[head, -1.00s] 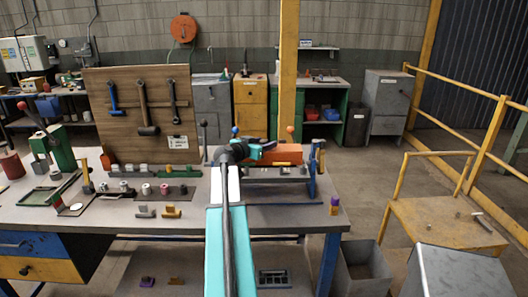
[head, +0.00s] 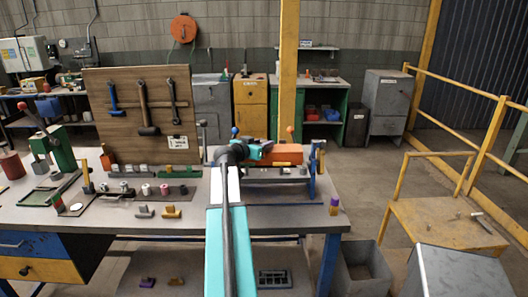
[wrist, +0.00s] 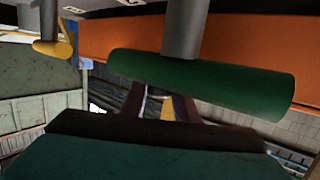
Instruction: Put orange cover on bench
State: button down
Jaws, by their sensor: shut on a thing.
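The orange cover (head: 288,155) is in the head view at the back right of the bench, over a grey and blue machine (head: 318,165). I cannot tell whether it rests on it. In the wrist view the cover's orange side (wrist: 220,38) fills the top, with a dark green bar handle (wrist: 200,84) on a grey post in front. My gripper (wrist: 165,100) is shut on this handle; the bar hides the fingertips. In the head view my gripper (head: 262,150) is at the cover's left end. The bench (head: 105,222) has a grey top with bare room at front.
Small grey and yellow blocks (head: 171,212) sit mid-bench. A wooden tool board (head: 138,120) stands behind at left, and a green lever press (head: 60,150) stands far left. A yellow platform (head: 440,225) stands farther right.

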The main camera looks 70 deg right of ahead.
jog(key=shift+r, duration=0.1)
jog(key=shift+r+b, duration=1.05)
jog(key=shift+r, duration=3.9)
jog(key=shift+s, duration=0.15)
